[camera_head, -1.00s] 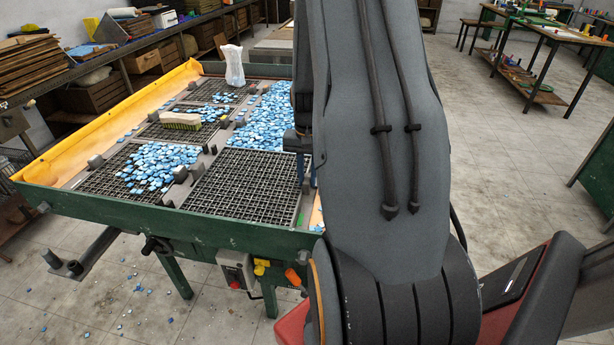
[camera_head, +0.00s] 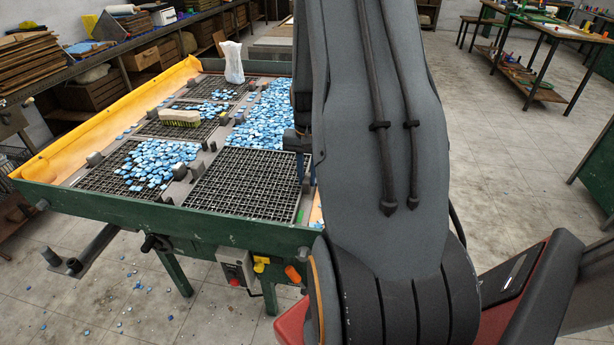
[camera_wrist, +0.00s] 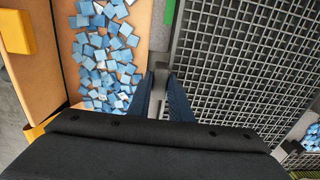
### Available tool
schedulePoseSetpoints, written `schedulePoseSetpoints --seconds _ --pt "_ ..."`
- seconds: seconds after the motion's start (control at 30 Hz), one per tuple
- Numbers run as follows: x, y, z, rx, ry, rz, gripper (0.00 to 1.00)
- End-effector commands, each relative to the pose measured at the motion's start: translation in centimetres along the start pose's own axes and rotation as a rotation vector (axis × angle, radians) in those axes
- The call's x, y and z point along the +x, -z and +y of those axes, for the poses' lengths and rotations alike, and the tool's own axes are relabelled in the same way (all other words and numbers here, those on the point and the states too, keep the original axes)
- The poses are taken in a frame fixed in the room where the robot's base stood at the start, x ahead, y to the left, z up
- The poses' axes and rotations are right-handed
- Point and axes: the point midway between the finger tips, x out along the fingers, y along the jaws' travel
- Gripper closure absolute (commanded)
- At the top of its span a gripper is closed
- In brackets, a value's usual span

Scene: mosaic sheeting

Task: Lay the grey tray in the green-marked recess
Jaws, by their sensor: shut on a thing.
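The grey tray (camera_head: 250,180) is a square open grid at the front right of the green-framed table. It also fills the right of the wrist view (camera_wrist: 245,65). In the head view the gripper is mostly hidden behind my arm. The recess floor is covered by the tray; I cannot tell whether the tray is fully seated.
Blue tiles lie loose behind the tray (camera_head: 264,115) and on the left grid (camera_head: 155,162). A brush (camera_head: 180,117) and a pale bag (camera_head: 233,62) stand farther back. Grey blocks (camera_head: 197,168) line the divider. More blue tiles lie in the orange side trough (camera_wrist: 105,50).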

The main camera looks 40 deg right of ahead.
Motion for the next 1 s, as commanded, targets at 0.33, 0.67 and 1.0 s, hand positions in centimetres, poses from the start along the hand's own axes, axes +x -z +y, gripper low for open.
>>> schedulePoseSetpoints --seconds 0.33,0.67,1.0 --pt "0.6 0.1 0.0 0.000 0.001 0.001 1.00" --pt "1.2 0.1 0.0 0.000 0.001 0.001 1.00" --pt "1.7 0.0 0.0 0.000 0.000 0.001 0.77"
